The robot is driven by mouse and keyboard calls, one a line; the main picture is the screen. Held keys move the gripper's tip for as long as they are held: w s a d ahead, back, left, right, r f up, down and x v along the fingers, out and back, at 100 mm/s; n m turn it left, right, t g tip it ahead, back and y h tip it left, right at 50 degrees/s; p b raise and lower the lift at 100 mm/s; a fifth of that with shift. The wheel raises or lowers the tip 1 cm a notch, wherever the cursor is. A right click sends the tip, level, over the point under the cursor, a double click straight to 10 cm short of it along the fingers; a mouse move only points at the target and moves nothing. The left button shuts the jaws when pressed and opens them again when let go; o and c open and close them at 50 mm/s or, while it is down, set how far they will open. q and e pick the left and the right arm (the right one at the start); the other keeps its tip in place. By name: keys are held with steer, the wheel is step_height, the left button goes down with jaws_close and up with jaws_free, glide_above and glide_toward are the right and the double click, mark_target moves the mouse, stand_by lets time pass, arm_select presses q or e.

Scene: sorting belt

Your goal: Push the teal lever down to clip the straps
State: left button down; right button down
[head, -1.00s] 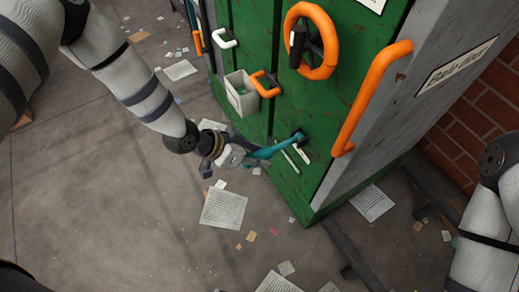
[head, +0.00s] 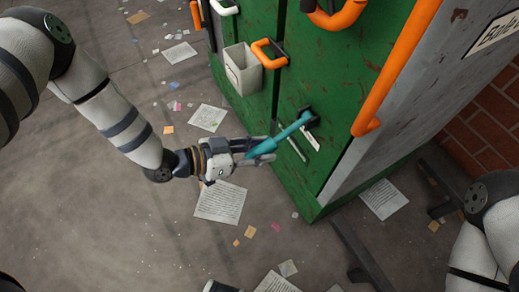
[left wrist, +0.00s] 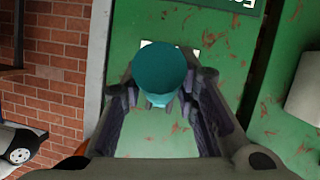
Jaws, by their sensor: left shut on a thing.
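The teal lever (head: 285,137) sticks out from the lower part of the green cabinet door and slopes down to the left in the head view. My left gripper (head: 255,151) is shut on its outer end, with the fingers on either side of it. In the left wrist view the round teal end of the lever (left wrist: 160,75) fills the gap between the fingers. A white label (head: 312,138) and a pale slot show on the door beside the lever. No straps can be made out.
The green cabinet (head: 330,80) has a long orange handle (head: 398,65), a smaller orange handle (head: 268,52) and an orange wheel (head: 338,15). A grey bin (head: 242,72) hangs on its front. Papers (head: 220,202) litter the open floor. A brick wall (head: 485,140) stands at right.

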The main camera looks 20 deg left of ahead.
arm_select(q)
steer(key=shift+s+f, duration=0.1)
steer(key=shift+f, duration=0.05)
steer(key=c, duration=1.2)
jaws_free()
steer(key=shift+d, duration=0.1)
steer(key=shift+c, duration=0.2)
steer(key=v, duration=1.2)
